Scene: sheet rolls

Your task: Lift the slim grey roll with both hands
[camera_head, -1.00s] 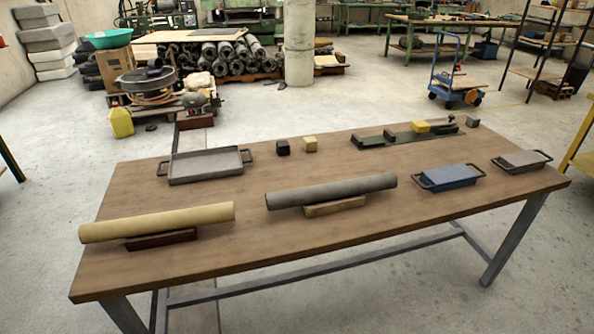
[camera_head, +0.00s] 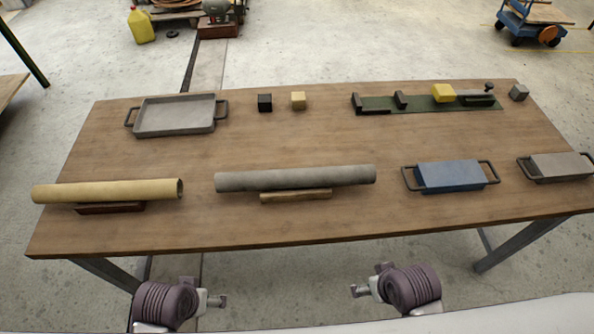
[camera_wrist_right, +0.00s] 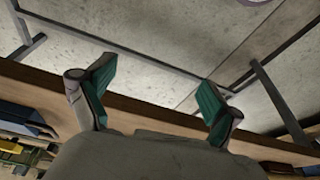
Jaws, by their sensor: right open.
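The slim grey roll (camera_head: 295,178) lies level, left to right, near the front of the table. It rests on a low light wooden block (camera_head: 296,196) and both its ends overhang the block. My right gripper (camera_wrist_right: 156,97) shows in the right wrist view with its two teal-padded fingers wide apart and nothing between them. It is near the table's edge; the grey roll cannot be made out there. In the head view, parts of my arms show at the bottom, in front of the table and apart from the roll. My left gripper's fingers are not visible.
A tan roll (camera_head: 108,190) on a dark block lies to the left. A blue handled block (camera_head: 450,175) and a grey one (camera_head: 562,166) are to the right. Behind are a grey tray (camera_head: 175,117), two small cubes and a green fixture strip (camera_head: 420,105). Table (camera_head: 300,130) between is clear.

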